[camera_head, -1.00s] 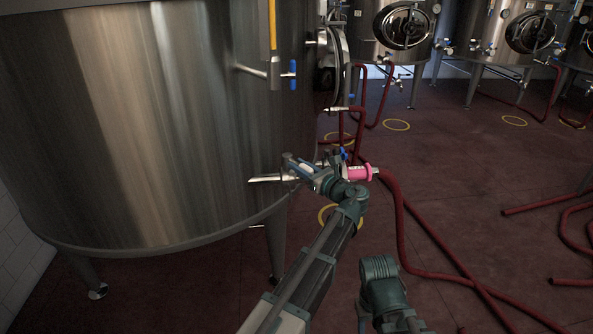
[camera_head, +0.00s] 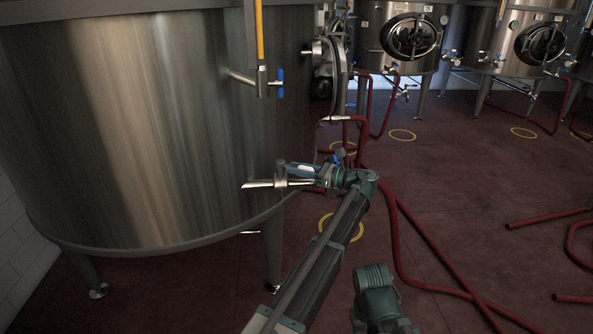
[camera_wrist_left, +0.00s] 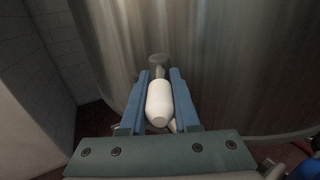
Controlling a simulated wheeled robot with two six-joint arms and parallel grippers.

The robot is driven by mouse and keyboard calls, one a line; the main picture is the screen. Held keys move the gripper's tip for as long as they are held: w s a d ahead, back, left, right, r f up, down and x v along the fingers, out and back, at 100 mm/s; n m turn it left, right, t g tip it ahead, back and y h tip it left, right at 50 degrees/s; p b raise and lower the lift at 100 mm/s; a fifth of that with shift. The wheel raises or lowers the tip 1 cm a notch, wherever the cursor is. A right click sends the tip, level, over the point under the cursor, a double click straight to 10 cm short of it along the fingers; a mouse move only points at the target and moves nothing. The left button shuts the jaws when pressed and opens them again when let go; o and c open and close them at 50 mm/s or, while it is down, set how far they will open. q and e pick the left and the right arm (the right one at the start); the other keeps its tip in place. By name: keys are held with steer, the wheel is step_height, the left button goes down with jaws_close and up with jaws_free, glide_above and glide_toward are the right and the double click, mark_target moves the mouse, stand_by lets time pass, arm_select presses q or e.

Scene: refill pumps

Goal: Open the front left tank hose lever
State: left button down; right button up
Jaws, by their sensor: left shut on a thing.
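The front left tank (camera_head: 120,130) is a large steel vessel filling the left of the head view. Its outlet pipe (camera_head: 259,185) and upright valve body (camera_head: 281,172) stand out low at its right side. My left gripper (camera_head: 297,168) is beside the valve, with its fingers pointing left towards it. In the left wrist view its blue fingers (camera_wrist_left: 159,78) are shut on a pale, rounded lever handle (camera_wrist_left: 159,102), which lies lengthwise between them. In the head view the gripper hides most of the lever. My right gripper is out of view.
A blue-handled valve (camera_head: 279,82) is higher on the tank. Red hoses (camera_head: 394,225) run across the dark red floor behind and right of my left arm. Other tanks (camera_head: 402,35) stand at the back. Open floor (camera_head: 460,175) lies to the right.

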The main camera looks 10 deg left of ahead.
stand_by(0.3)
arm_select(q)
steer(key=c, duration=0.6)
jaws_free()
steer(key=shift+c, duration=0.2)
